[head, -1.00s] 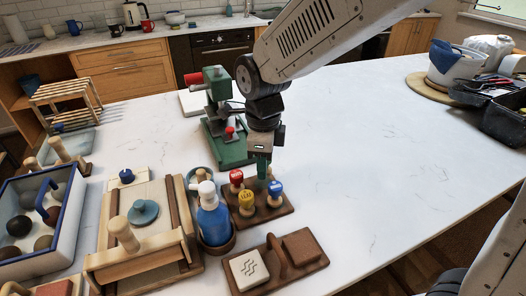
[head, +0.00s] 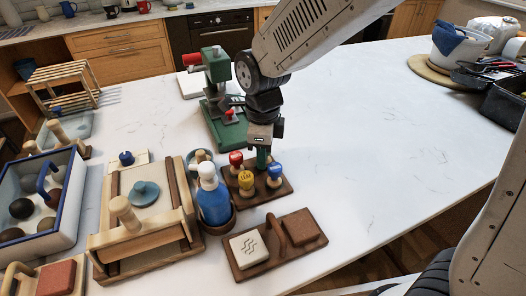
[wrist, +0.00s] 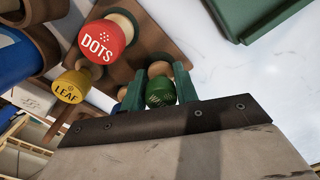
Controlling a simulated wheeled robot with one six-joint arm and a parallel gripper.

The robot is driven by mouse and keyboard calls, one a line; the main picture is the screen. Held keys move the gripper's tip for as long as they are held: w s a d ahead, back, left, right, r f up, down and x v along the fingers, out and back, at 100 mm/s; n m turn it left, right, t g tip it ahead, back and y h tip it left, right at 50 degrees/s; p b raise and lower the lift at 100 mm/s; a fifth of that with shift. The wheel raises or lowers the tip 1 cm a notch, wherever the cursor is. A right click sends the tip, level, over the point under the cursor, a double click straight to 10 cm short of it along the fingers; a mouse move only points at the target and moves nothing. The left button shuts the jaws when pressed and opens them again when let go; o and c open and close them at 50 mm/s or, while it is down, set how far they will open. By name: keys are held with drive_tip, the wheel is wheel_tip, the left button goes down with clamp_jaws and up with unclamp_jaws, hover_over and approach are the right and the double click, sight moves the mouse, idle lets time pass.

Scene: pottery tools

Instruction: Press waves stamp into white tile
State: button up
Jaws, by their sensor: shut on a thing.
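My gripper (wrist: 157,92) is shut on a green-topped stamp (wrist: 160,91) at the stamp rack; its label is too dark to read. In the head view my gripper (head: 264,156) hides this stamp. The brown rack (head: 283,189) also holds a red DOTS stamp (wrist: 101,40), a yellow LEAF stamp (wrist: 71,86) and a blue-topped stamp (head: 276,169). I cannot tell whether the green stamp has left its seat. A white tile (head: 249,249) with a wavy mark lies on a brown handled board (head: 286,263), beside a brown square (head: 305,226).
A green press (head: 218,85) stands behind the rack. A blue spray bottle (head: 213,197) stands left of it. A wooden slab roller (head: 143,222) and a blue-rimmed tray (head: 75,205) are farther left.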

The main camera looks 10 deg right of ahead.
drive_tip(key=shift+f, duration=0.25)
drive_tip(key=o, duration=1)
drive_tip(key=shift+o, duration=0.2)
wheel_tip(320, 180, up, 8)
drive_tip(key=shift+f, duration=0.25)
drive_tip(key=shift+r, duration=0.15)
